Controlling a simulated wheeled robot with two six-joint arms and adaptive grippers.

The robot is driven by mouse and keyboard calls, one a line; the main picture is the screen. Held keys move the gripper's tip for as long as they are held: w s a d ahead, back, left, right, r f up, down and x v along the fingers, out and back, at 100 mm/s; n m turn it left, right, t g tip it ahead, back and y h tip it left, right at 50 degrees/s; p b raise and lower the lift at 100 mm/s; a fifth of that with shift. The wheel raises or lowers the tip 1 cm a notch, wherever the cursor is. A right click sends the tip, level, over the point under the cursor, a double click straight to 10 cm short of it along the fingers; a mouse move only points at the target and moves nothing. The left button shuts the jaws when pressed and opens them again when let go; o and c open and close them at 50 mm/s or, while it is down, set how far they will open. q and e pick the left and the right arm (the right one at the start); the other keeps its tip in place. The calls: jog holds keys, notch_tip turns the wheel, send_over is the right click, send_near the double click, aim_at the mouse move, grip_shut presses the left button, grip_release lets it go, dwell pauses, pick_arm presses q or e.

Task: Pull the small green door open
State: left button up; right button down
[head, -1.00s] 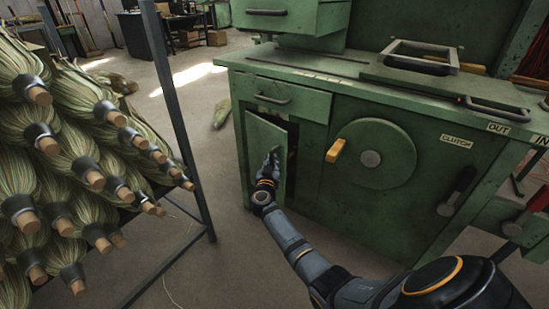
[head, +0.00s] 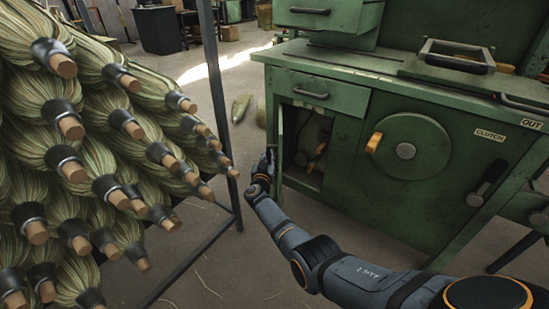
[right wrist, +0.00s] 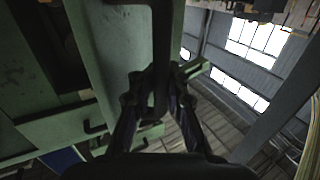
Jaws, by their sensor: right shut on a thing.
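The small green door (head: 280,132) on the left of the green bench cabinet stands wide open in the head view, seen nearly edge-on. The compartment behind it (head: 308,150) shows, with brownish things inside. My right gripper (head: 268,160) is at the outer side of the door. In the right wrist view, my right gripper's fingers (right wrist: 160,98) are shut on a dark bar-like handle (right wrist: 162,45) beside a green panel. My left gripper is not in view.
A rack (head: 218,110) with several brooms (head: 75,130) fills the left side, close to my right gripper. A drawer (head: 318,92) sits above the compartment, and a round disc with an orange knob (head: 373,143) is to the right. Some floor is clear between rack and cabinet.

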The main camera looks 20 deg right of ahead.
jog(key=shift+w+a+f, duration=0.25)
jog(key=shift+a+f, duration=0.2)
jog(key=shift+a, duration=0.25)
jog(key=c, duration=1.6)
grip_release()
jog(key=shift+a+r, duration=0.1)
jog(key=shift+r, duration=0.2)
jog(key=v, duration=0.7)
jog(key=shift+s, duration=0.2)
jog(key=shift+c, duration=0.5)
